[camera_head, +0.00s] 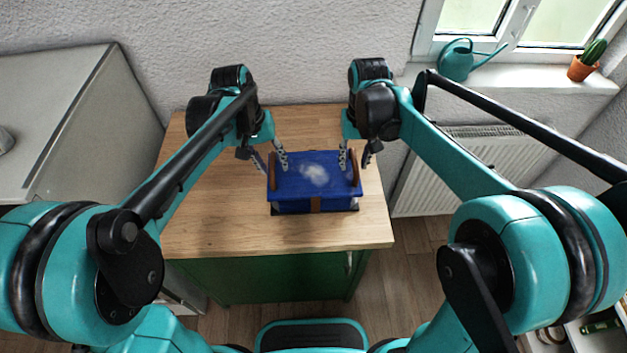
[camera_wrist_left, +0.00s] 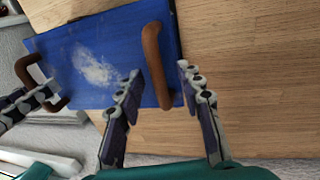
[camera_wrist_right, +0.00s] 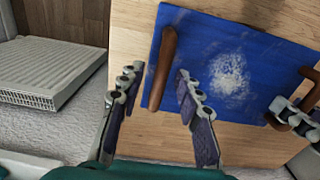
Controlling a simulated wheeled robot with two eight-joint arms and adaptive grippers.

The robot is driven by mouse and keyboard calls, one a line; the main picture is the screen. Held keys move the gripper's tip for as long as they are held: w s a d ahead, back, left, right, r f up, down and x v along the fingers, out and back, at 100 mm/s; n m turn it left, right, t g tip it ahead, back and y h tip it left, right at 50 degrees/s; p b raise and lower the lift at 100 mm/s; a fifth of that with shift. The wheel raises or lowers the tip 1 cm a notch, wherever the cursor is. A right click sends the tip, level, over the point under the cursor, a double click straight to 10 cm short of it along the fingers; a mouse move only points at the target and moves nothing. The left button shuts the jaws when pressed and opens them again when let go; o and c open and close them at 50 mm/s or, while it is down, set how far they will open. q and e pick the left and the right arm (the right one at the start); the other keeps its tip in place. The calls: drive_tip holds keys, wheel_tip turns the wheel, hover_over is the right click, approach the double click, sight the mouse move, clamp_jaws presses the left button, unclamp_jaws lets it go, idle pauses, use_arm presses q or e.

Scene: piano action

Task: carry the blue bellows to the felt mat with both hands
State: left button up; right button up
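The blue bellows (camera_head: 315,197) is a blue box with a pale dusty patch on top and a brown handle at each end. It sits on the wooden top. My left gripper (camera_head: 271,163) is open at the left handle (camera_wrist_left: 156,65), which lies between its parted fingers in the left wrist view. My right gripper (camera_head: 355,163) is open at the right handle (camera_wrist_right: 162,70), also between its parted fingers in the right wrist view. Whether any finger touches a handle, I cannot tell. I cannot make out the felt mat in any view.
The wooden top (camera_head: 205,220) of a green cabinet (camera_head: 270,275) is clear left of the bellows. A grey cabinet (camera_head: 60,85) stands at left. A radiator (camera_head: 450,165) is right, under a sill with a watering can (camera_head: 457,62) and a potted cactus (camera_head: 583,68).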

use_arm(q)
drive_tip(key=shift+d+f, duration=0.1)
drive_tip(key=shift+f, duration=0.25)
use_arm(e)
drive_tip(key=shift+f, duration=0.35)
use_arm(q)
clamp_jaws()
use_arm(e)
clamp_jaws()
use_arm(q)
drive_tip(key=shift+r, duration=0.1)
use_arm(e)
drive_tip(key=shift+r, duration=0.1)
